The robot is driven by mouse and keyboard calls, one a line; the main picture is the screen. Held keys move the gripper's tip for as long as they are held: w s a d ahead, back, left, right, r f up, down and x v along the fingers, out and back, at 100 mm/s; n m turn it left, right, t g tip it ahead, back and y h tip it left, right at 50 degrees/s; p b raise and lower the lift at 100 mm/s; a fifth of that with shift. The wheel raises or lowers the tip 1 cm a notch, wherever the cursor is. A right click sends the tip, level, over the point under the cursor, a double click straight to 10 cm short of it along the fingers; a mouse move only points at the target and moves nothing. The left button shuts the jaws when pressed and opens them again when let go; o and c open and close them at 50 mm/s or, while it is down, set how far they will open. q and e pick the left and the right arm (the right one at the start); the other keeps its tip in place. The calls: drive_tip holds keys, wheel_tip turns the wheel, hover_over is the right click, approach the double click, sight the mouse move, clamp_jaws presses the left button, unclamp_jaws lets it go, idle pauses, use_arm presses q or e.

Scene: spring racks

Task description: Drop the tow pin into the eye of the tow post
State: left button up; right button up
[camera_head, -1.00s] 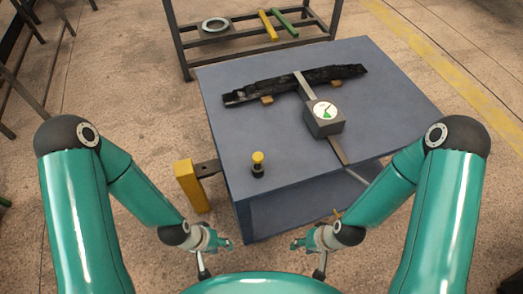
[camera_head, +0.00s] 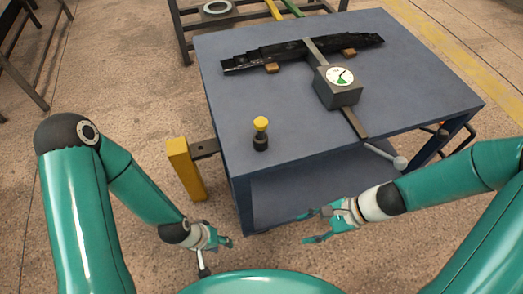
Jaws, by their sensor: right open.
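The tow pin (camera_head: 261,138) stands upright on the near left part of the blue-grey table, with a yellow head and a dark lower body. The tow post (camera_head: 184,169) is a yellow upright beside the table's left edge. A dark plate (camera_head: 206,148) juts from it toward the table; its eye cannot be made out. My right gripper (camera_head: 305,227) is open and empty in front of the table, below and right of the pin. My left gripper (camera_head: 229,243) is low in front of the table, below the pin and post; its finger gap is unclear.
A black leaf spring (camera_head: 290,54) rests on wooden blocks at the table's back. A lever with a dial gauge (camera_head: 340,86) crosses the table's (camera_head: 215,100) right half. A rack (camera_head: 182,28) stands behind. The tabletop around the pin is clear.

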drive_tip(key=w+r+m+t+y+b, duration=0.3)
drive_tip(key=w+m+t+y+b, duration=0.1)
drive_tip(key=w+m+b, duration=0.15)
drive_tip(key=m+t+y+b, duration=0.2)
drive_tip(key=m+t+b, duration=0.2)
drive_tip(key=t, duration=0.2)
approach(261, 132)
drive_tip(key=shift+n, duration=0.25)
drive_tip(key=w+a, duration=0.1)
drive_tip(key=w+a+f, duration=0.1)
drive_tip(key=w+a+b, duration=0.1)
drive_tip(key=shift+w+f, duration=0.1)
drive_tip(key=shift+f, duration=0.25)
drive_tip(key=shift+b+x, duration=0.75)
drive_tip(key=shift+x, duration=2.45)
use_arm(q)
wheel_tip(261, 132, down, 15)
use_arm(e)
drive_tip(key=shift+r, duration=0.2)
clamp_jaws()
